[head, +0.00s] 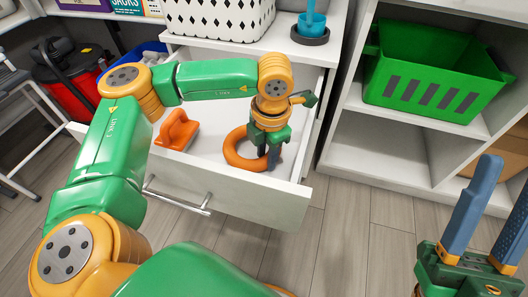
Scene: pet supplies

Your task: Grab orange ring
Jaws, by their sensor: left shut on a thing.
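The orange ring (236,150) lies inside the open white drawer (262,205), toward its right side. My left gripper (268,160) points down into the drawer and is shut on the right part of the ring, with its fingers at the ring's band. The gripper hides part of the ring. My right gripper (491,215) is at the lower right, away from the drawer, with its two blue-grey fingers apart and nothing between them.
An orange brush-like object (177,131) lies in the drawer left of the ring. A white perforated basket (220,17) and a blue cup (311,22) stand on top of the cabinet. A green crate (435,75) sits on the right shelf. The floor is clear in front.

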